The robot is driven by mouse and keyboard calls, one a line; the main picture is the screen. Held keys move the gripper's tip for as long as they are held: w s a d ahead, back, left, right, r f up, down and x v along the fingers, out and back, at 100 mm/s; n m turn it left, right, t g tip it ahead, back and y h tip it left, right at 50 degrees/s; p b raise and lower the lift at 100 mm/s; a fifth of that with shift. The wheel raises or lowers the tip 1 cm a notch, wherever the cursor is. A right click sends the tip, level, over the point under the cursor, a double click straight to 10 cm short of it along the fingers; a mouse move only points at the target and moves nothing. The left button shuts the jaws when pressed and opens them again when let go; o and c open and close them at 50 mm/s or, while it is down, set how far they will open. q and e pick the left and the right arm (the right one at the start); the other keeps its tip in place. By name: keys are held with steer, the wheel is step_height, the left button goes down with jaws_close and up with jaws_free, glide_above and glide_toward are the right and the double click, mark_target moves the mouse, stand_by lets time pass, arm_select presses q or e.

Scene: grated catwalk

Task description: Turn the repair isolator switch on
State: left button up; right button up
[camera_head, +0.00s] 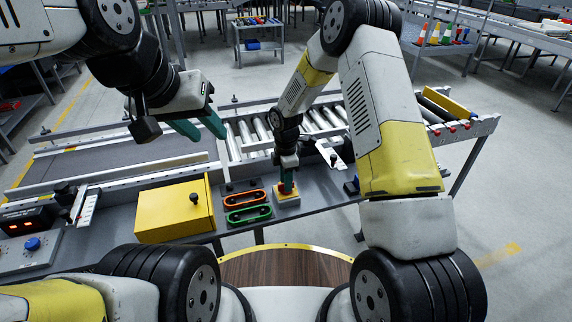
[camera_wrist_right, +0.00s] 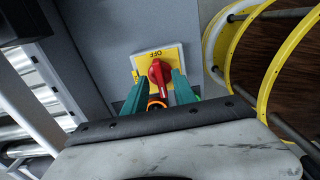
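The repair isolator switch is a red rotary knob (camera_wrist_right: 160,73) on a square yellow plate (camera_wrist_right: 140,61) marked OFF. It also shows in the head view as a yellow plate on a pale box (camera_head: 287,197), its knob mostly hidden by my gripper. My right gripper (camera_wrist_right: 157,77) points at the switch with its teal fingers apart, one on each side of the knob. I cannot tell whether they touch it. My left gripper (camera_head: 207,130) hangs over the conveyor at the left, fingers apart and empty, well away from the switch.
An orange handle (camera_head: 244,198) and a green handle (camera_head: 249,215) lie just left of the switch. A yellow box (camera_head: 172,211) with a black knob stands further left. A roller conveyor (camera_head: 250,135) runs behind. A yellow-edged wooden platform (camera_head: 285,268) is in front.

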steer(key=shift+f, duration=0.25)
jaws_close()
